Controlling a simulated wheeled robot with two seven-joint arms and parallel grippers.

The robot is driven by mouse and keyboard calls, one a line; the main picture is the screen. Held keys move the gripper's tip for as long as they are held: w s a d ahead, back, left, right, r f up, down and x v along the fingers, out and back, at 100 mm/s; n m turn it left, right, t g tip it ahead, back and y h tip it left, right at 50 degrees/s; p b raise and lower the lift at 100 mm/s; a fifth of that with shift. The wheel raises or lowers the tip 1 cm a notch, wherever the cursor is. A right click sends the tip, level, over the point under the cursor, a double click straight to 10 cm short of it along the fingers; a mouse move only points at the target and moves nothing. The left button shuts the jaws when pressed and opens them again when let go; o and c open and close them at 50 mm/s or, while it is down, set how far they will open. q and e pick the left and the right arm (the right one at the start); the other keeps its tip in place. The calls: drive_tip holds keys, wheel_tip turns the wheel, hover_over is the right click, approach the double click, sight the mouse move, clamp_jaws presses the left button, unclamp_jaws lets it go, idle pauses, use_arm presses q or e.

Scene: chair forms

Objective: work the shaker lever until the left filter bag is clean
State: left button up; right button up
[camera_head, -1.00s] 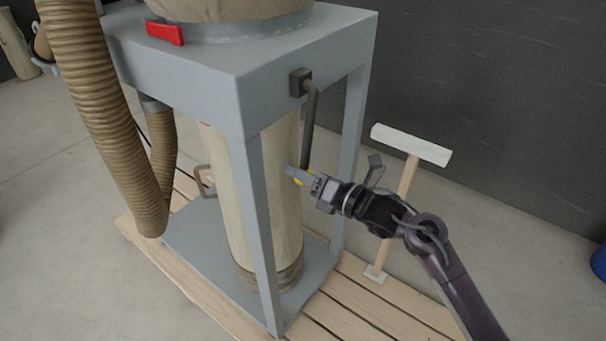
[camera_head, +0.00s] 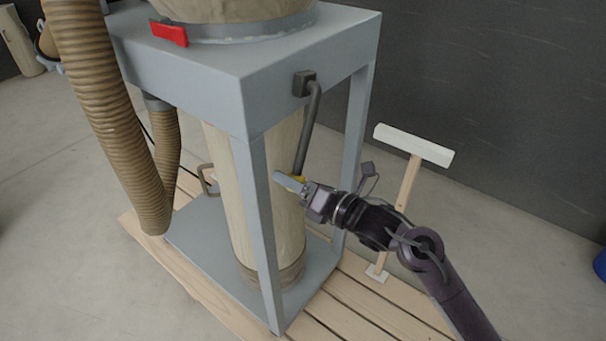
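The shaker lever (camera_head: 309,128) is a grey bent bar hanging from a dark block on the side of the grey machine frame. It slants down to the left. Another beige bag (camera_head: 283,220) hangs inside the frame. I cannot tell how clean the filter bag is. My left gripper is out of view.
The grey frame (camera_head: 190,80) stands on a wooden pallet (camera_head: 345,305). A ribbed hose (camera_head: 95,90) hangs at the left. A white-topped wooden T-shaped stand (camera_head: 413,145) is behind my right arm. Open floor lies to the right.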

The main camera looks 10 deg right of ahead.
drive_tip(key=shift+s+a+r, duration=0.3)
drive_tip(key=shift+s+a, duration=0.1)
drive_tip(key=shift+s, duration=0.05)
drive_tip(key=s+a+r+p, duration=0.1)
drive_tip(key=s+a+r, duration=0.2)
drive_tip(key=shift+s+a+r, duration=0.1)
drive_tip(key=shift+s+a, duration=0.05)
drive_tip(key=r, duration=0.1)
drive_tip(key=s+a+r+p, duration=0.2)
drive_tip(key=r, duration=0.1)
drive_tip(key=shift+s+a, duration=0.1)
drive_tip(key=shift+a, duration=0.05)
idle(0.4)
drive_tip(key=shift+f, duration=0.1)
